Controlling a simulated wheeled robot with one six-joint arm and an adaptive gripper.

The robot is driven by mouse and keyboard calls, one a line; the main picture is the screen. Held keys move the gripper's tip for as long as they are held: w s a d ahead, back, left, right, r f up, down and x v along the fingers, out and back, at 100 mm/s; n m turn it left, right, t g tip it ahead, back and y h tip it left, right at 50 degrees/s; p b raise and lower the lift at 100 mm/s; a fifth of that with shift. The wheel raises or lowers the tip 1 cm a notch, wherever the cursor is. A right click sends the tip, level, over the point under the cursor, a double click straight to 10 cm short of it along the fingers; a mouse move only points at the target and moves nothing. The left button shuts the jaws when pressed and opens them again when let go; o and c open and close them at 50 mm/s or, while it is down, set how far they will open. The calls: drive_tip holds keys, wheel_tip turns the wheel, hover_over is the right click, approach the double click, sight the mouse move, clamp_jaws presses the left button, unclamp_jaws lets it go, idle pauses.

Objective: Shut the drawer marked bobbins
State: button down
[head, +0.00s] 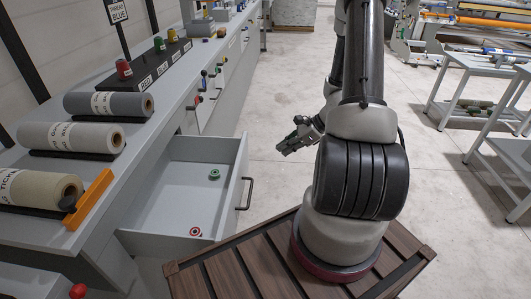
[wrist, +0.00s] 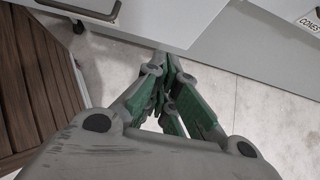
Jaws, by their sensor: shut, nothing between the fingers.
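An open grey drawer (head: 236,182) juts out from the counter in the head view, with a green spool (head: 214,174) and a red-and-white spool (head: 195,231) inside. Its front faces away from the head camera, so no bobbins marking can be read. Its dark bar handle (head: 247,194) is on the outer face. My gripper (head: 287,147) is shut and empty, beyond and to the right of the drawer, apart from the handle. In the wrist view my gripper (wrist: 164,88) points past a pale panel (wrist: 165,22) with a dark handle (wrist: 84,11) at upper left.
The grey counter (head: 165,110) carries fabric rolls (head: 108,104), an orange bar (head: 92,198) and coloured spools. A panel labelled CONES (wrist: 309,20) shows at the wrist view's right. Open floor (head: 285,90) lies beyond the drawer; white racks (head: 470,85) stand right.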

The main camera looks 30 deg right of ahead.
approach(246, 167)
wheel_tip(246, 167, down, 3)
drive_tip(key=d, duration=0.1)
drive_tip(key=shift+w+a+f, duration=0.1)
drive_tip(key=shift+w+a, duration=0.4)
drive_tip(key=shift+a, duration=0.4)
drive_tip(key=shift+w+a+f, duration=0.1)
drive_tip(key=shift+w+a, duration=0.35)
drive_tip(key=shift+a, duration=0.4)
drive_tip(key=w+a, duration=0.5)
drive_tip(key=a, duration=0.2)
drive_tip(key=w+a, duration=0.5)
drive_tip(key=a, duration=0.3)
drive_tip(key=w+a, duration=0.5)
drive_tip(key=a, duration=0.2)
drive_tip(key=shift+a, duration=0.2)
drive_tip(key=shift+w+a+r, duration=0.1)
drive_tip(key=shift+a, duration=0.15)
